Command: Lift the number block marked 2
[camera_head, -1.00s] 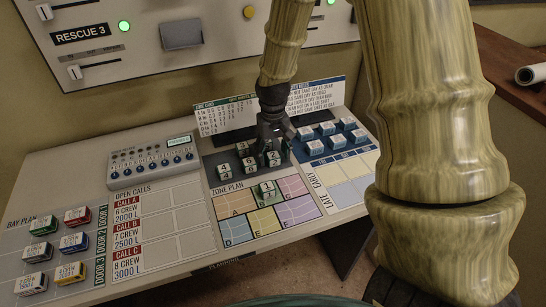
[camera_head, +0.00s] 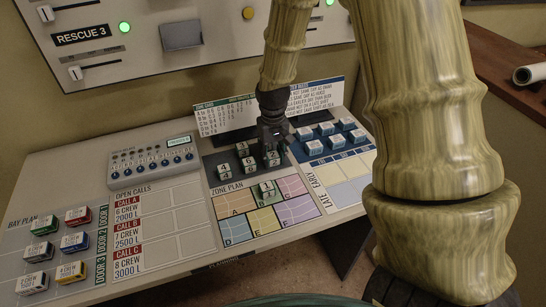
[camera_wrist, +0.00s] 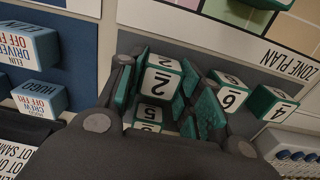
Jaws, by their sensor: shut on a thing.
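The number block marked 2 (camera_wrist: 160,84) is a white cube with green edges, and its 2 faces the wrist camera. My gripper (camera_wrist: 157,92) is shut on it, with one green-padded finger on each side. In the head view my gripper (camera_head: 271,143) points down at the right of the dark block tray (camera_head: 213,160). The block marked 2 is partly hidden by the fingers there. I cannot tell whether it is clear of the tray.
The block marked 5 (camera_wrist: 150,127) is close beside the held block. Blocks marked 6 (camera_wrist: 231,95) and 4 (camera_wrist: 270,103) stand beyond one finger. A block marked 1 (camera_head: 267,189) sits on the zone plan. Blue-and-white name blocks (camera_head: 326,129) stand to the right.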

